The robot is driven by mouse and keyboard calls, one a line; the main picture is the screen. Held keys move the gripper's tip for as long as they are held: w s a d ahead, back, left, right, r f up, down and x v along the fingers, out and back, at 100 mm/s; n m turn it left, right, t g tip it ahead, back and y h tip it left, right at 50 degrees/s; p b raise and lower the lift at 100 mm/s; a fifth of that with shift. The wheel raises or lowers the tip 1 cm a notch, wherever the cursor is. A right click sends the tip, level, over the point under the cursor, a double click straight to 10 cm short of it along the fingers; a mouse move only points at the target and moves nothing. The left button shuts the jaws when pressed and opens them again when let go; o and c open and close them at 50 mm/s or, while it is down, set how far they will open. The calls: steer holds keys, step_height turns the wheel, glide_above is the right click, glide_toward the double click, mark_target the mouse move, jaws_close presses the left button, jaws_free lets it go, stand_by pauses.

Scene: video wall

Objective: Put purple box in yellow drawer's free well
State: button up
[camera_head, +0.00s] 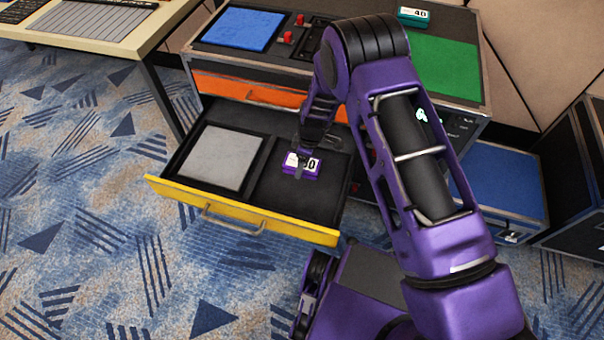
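The purple box (291,168), with a white number label on top, is in or just above the black right well (297,199) of the open yellow drawer (237,211). The drawer's left well holds a grey slab (219,157). My gripper (301,158) points down at the purple box, its tip overlapping the box's top. The fingers are dark and small, so I cannot tell whether they hold the box or are open. Whether the box touches the well floor is also unclear.
A closed orange drawer (240,88) is above the yellow one. The cabinet top carries a blue panel (240,29), red knobs (285,37), a green panel (441,66) and a teal box (413,16). A desk with a keyboard (100,18) stands at left. A blue-topped case (500,182) stands at right.

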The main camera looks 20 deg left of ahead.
mark_target(303, 179)
steer(key=shift+f+b, duration=0.35)
steer(key=shift+f, duration=2.45)
steer(key=shift+f, duration=0.15)
steer(key=o, duration=1.5)
steer(key=r, duration=0.4)
steer(key=d+r+p, duration=0.1)
steer(key=r, duration=0.7)
steer(key=shift+w+d+r+p, duration=0.1)
steer(key=shift+d+p, duration=0.3)
